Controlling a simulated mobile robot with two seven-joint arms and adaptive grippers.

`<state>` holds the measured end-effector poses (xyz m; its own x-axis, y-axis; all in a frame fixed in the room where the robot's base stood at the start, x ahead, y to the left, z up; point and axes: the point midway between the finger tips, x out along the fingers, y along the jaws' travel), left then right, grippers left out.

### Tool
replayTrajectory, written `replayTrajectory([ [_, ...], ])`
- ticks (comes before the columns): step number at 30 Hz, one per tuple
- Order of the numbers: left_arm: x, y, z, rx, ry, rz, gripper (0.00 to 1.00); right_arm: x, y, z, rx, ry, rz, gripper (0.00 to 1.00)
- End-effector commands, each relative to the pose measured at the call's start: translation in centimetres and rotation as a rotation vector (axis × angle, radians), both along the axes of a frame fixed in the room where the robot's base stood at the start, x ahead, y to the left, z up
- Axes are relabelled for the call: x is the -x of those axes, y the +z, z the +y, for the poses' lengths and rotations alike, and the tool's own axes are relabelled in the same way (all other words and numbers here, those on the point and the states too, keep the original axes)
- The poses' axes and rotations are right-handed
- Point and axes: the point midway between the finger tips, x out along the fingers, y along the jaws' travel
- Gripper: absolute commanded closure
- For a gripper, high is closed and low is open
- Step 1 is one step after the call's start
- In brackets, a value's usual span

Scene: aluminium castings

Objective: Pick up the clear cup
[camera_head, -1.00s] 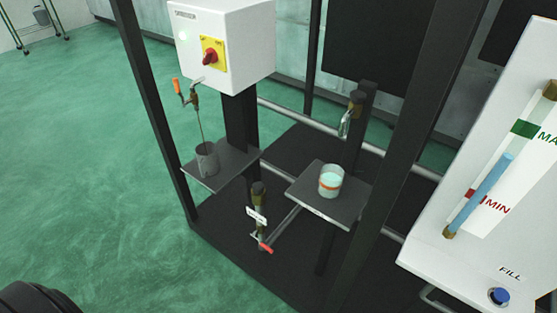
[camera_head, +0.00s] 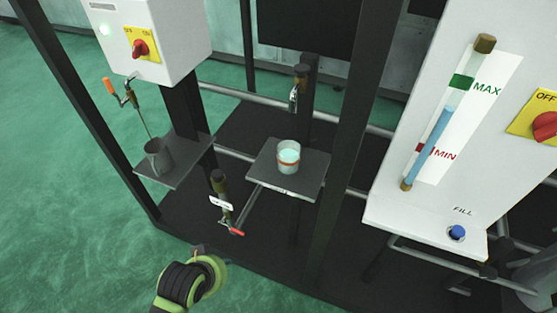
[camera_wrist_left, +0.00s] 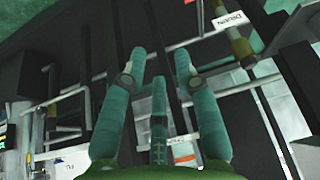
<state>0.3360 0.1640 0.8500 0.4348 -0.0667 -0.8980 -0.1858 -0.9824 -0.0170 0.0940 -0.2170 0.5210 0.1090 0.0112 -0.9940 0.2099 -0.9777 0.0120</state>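The clear cup (camera_head: 288,157) stands upright on a small dark square shelf (camera_head: 262,180) in the head view. I cannot make out the cup in that view. My right gripper is not in view.
A grey cup (camera_head: 158,156) stands on the left shelf (camera_head: 190,160) under a thin spout. A valve with a red handle (camera_head: 226,208) is between the shelves and my gripper. A dark upright post (camera_head: 345,140) stands right of the cup. A white gauge panel (camera_head: 455,130) is at right.

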Motion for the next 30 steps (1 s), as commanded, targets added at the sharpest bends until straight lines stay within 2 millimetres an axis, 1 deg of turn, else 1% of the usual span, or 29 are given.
replayTrajectory([
  [1, -2.2, 2.4, -1.1, 0.017, -0.010, -0.073, 0.69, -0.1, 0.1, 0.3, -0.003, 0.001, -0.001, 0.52],
  [3, -4.9, 4.9, -2.6, 0.043, -0.024, -0.162, 0.69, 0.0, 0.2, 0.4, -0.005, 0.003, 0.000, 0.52],
  [5, -7.1, 6.6, -4.0, 0.065, -0.038, -0.234, 0.69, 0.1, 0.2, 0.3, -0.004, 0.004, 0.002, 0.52],
  [6, -8.5, 7.8, -4.9, 0.081, -0.047, -0.283, 0.69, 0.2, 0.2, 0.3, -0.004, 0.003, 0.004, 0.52],
  [8, -10.6, 9.5, -6.4, 0.104, -0.065, -0.356, 0.69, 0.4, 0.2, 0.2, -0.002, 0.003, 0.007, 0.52],
  [9, -12.0, 10.7, -7.4, 0.118, -0.078, -0.404, 0.69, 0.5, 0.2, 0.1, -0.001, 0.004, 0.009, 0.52],
  [12, -15.0, 13.4, -9.8, 0.155, -0.115, -0.517, 0.69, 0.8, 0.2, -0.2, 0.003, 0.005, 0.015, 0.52],
  [15, -17.4, 15.8, -12.1, 0.187, -0.153, -0.612, 0.69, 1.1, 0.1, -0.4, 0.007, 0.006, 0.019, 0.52],
  [16, -17.9, 16.4, -12.6, 0.194, -0.163, -0.635, 0.69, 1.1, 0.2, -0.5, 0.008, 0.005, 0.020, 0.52],
  [18, -18.7, 17.3, -13.4, 0.207, -0.179, -0.671, 0.69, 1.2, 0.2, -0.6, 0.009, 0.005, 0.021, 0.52],
  [21, -19.4, 17.8, -14.1, 0.215, -0.189, -0.692, 0.69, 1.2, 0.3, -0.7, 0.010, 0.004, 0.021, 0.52],
  [30, -21.4, 16.9, -14.9, 0.217, -0.187, -0.692, 0.69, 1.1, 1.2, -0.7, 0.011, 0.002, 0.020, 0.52],
])
